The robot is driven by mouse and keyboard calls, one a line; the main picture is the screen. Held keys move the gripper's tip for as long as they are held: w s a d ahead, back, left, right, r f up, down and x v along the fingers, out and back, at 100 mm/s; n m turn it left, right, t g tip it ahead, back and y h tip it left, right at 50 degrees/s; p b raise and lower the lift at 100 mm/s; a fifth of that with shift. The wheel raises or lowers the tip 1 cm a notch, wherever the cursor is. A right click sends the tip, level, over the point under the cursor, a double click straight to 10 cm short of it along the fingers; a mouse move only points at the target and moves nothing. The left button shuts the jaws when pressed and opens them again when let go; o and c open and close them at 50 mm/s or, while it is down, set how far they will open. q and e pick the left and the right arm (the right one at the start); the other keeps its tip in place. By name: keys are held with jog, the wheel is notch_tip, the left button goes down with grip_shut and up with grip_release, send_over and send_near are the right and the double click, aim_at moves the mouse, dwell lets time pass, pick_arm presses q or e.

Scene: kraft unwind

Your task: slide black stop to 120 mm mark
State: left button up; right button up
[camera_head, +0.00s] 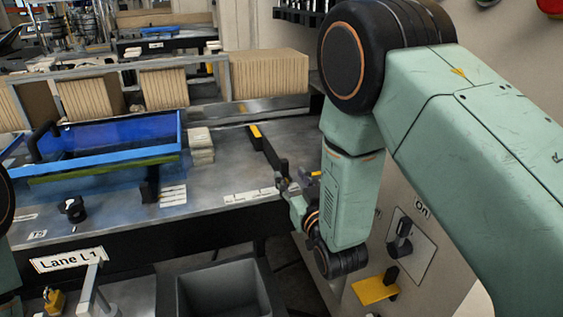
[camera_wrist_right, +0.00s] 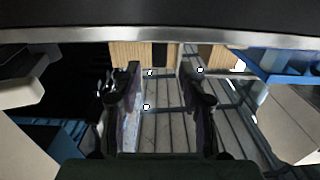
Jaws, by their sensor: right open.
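A long black bar (camera_head: 264,147) with a yellow strip at its far end lies on the grey metal table (camera_head: 225,165). A smaller black upright block (camera_head: 149,187) stands farther left, in front of the blue tray. White marked strips lie near both: one (camera_head: 172,195) beside the block, one (camera_head: 250,196) near the front edge. I cannot tell which black piece is the stop, and the marks are too small to read. My right gripper (camera_head: 294,181) is by the near end of the bar; contact is unclear. In the right wrist view it (camera_wrist_right: 163,100) is open, with nothing visible held between its fingers. My left gripper is out of view.
A blue-walled tray (camera_head: 110,158) with a black handle sits at left. Brown cardboard stacks (camera_head: 268,75) stand behind. A black knob (camera_head: 73,208) and a grey bin (camera_head: 222,290) are nearer.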

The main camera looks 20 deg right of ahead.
aim_at(286, 166)
jog(key=shift+w+a+r, duration=0.1)
jog(key=shift+w+r, duration=0.1)
jog(key=shift+w, duration=0.15)
jog(key=w, duration=0.5)
jog(key=shift+w+d+f, duration=0.2)
jog(key=shift+f, duration=0.05)
jog(key=shift+w+a, duration=0.1)
jog(key=shift+w, duration=0.1)
jog(key=shift+s+a+r, duration=0.15)
jog(key=shift+s+r, duration=0.1)
jog(key=shift+r, duration=0.05)
jog(key=shift+w+f, duration=0.1)
jog(key=shift+c, duration=0.9)
jog(key=shift+w+f, duration=0.15)
jog(key=shift+w, duration=0.1)
jog(key=c, duration=0.3)
jog(key=shift+s, duration=0.1)
grip_shut()
